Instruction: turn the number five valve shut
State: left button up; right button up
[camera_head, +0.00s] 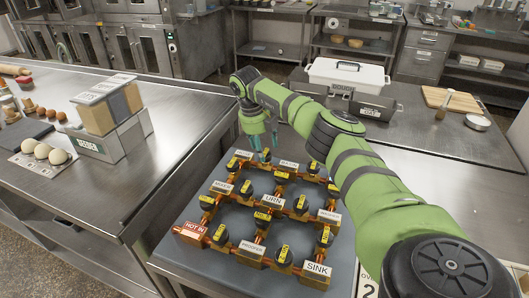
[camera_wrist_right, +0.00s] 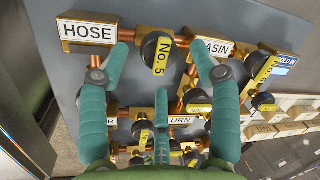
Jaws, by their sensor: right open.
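The number five valve (camera_wrist_right: 158,54) is a round black knob with a yellow "No. 5" tag, on the copper pipe between the HOSE plate (camera_wrist_right: 87,33) and the BASIN plate (camera_wrist_right: 216,47). The tag runs roughly crosswise to that pipe. My right gripper (camera_head: 265,150) is open over the far edge of the valve board (camera_head: 185,251). In the wrist view its green fingers (camera_wrist_right: 158,62) stand on either side of the knob, with a visible gap on each side. In the head view the gripper partly hides this area. My left gripper is not seen.
Several similar tagged knobs and copper pipes fill the board nearer me, by the LOIN or URN plate (camera_wrist_right: 181,120) and SINK plate (camera_head: 317,269). A white bin (camera_head: 346,76) stands behind. A left counter (camera_head: 150,190) holds eggs and boxes.

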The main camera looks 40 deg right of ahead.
jog(key=v, duration=0.9)
jog(key=shift+s+r, duration=0.1)
jog(key=shift+r, duration=0.1)
